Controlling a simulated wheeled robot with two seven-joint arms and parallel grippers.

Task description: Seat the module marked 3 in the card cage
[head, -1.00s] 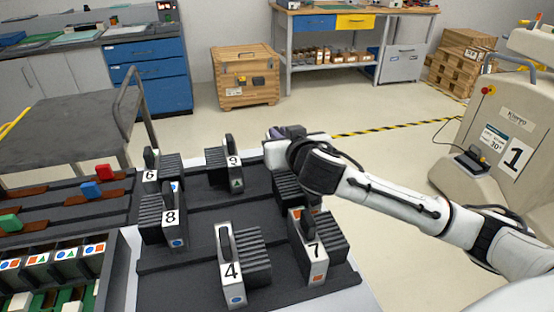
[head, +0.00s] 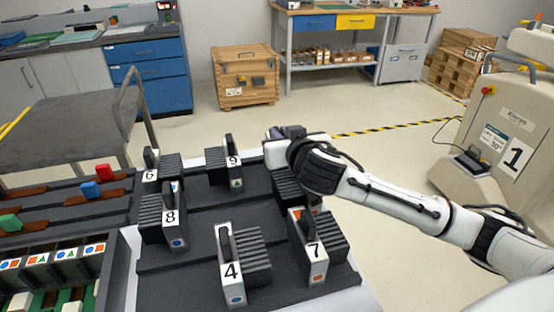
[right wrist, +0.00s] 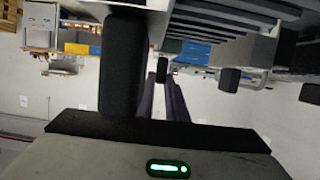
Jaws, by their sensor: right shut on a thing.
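My right gripper (head: 288,164) is over the back right of the dark module tray (head: 195,262). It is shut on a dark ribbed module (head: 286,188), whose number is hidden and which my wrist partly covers. I cannot tell whether this module is clear of the tray. In the right wrist view, a dark upright finger-like part (right wrist: 122,65) stands close to the camera, with grey ribs (right wrist: 215,28) at the upper right. No face marked 3 shows. The card cage (head: 117,258) is at the lower left, with coloured symbols along it. My left gripper is out of view.
Modules 6 (head: 151,172), 8 (head: 173,222), 9 (head: 233,165), 4 (head: 231,272) and 7 (head: 313,255) stand on the tray. Red, blue and green blocks (head: 91,189) sit on a rack at the left. A grey cart (head: 65,105) is behind.

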